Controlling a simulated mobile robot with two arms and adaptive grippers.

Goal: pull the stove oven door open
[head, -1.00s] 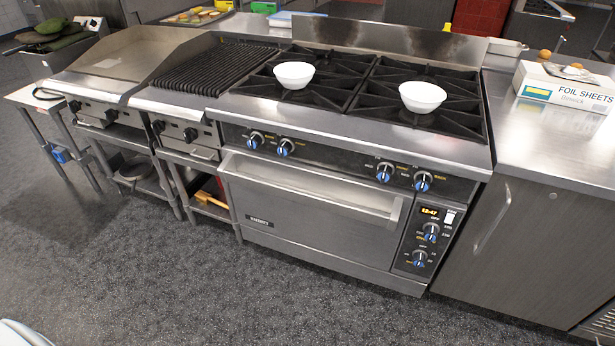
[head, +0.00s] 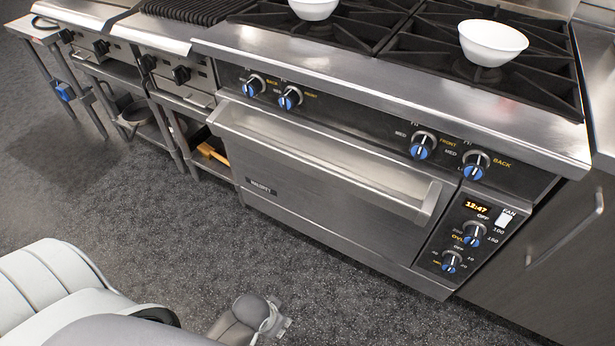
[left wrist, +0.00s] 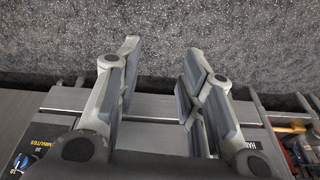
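The stove oven door (head: 330,205) is a wide steel panel on the front of the range and it is shut. Its handle (head: 320,160) is a long steel bar along the door's top edge. My left gripper (head: 268,318) is low in the head view, in front of the oven and apart from the door. In the left wrist view my left gripper (left wrist: 162,62) is open with nothing between its fingers. The oven front (left wrist: 155,138) shows behind and between the fingers there. My right gripper is not in view.
Blue control knobs (head: 421,146) line the panel above the door, with more on the right panel. White bowls (head: 493,42) sit on the burners. A shelf stand (head: 180,105) is left of the oven. The speckled floor (head: 150,215) in front is clear.

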